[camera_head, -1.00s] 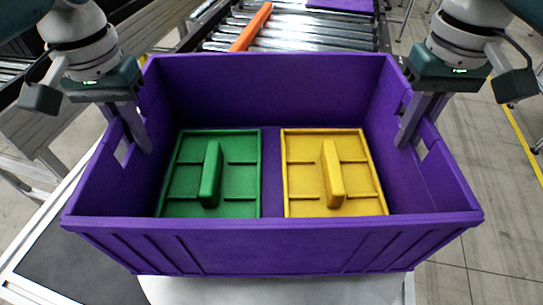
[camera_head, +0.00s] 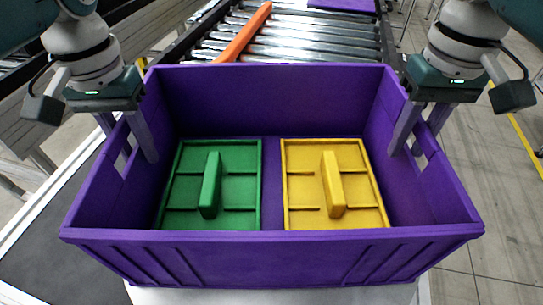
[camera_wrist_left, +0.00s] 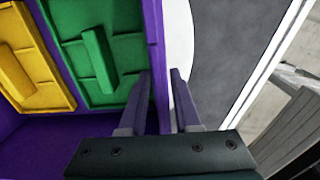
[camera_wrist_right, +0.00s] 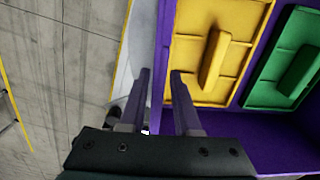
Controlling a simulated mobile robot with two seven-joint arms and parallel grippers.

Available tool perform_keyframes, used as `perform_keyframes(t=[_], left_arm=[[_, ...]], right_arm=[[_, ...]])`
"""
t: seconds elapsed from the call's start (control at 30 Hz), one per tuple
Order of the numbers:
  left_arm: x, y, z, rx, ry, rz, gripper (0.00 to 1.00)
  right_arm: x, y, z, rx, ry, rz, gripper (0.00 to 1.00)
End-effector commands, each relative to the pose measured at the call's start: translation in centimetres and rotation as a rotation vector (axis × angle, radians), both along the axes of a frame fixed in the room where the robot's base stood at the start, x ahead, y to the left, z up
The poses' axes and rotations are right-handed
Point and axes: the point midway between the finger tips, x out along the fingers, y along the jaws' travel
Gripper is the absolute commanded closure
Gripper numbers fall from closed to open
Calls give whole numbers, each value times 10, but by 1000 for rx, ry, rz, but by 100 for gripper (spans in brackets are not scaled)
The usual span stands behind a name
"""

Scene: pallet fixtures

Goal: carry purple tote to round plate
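The purple tote (camera_head: 270,255) stands upright with its base over the white round plate (camera_head: 280,296). The plate's edge also shows beside the tote in the left wrist view (camera_wrist_left: 179,40). The tote holds a green handled block (camera_head: 238,190) and a yellow handled block (camera_head: 305,190). My left gripper (camera_head: 134,148) is open, its fingers straddling the left wall near the handle hole. My right gripper (camera_head: 412,146) is open in the same way at the right wall. The wrist views show gaps between the fingers and the walls. The tote hides most of the plate.
A roller conveyor (camera_head: 285,40) with an orange bar (camera_head: 250,30) and a purple sheet (camera_head: 343,4) lies behind the tote. A dark grey surface (camera_head: 55,250) spreads to the left. Open floor (camera_head: 490,220) lies to the right.

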Motion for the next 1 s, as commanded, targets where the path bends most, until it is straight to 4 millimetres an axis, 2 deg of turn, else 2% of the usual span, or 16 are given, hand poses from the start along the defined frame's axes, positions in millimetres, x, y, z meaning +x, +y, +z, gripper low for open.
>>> perform_keyframes(t=[0.3, 0.47, 0.57, 0.83, 1.0], left_arm=[[0, 1, 1, 2, 0, 1, 61], [1, 1, 11, 2, -2, 2, 61], [1, 1, 26, 2, -4, 2, 61], [1, 1, 92, 1, -6, 1, 61], [1, 2, 113, 4, -5, 2, 61]], right_arm=[[0, -1, 0, -2, 0, -1, 60], [0, -1, 0, -3, 0, -1, 60], [0, -1, 0, -3, 0, -2, 60], [0, -1, 0, -3, 0, -2, 60], [0, -1, 0, -3, -1, -2, 60]])
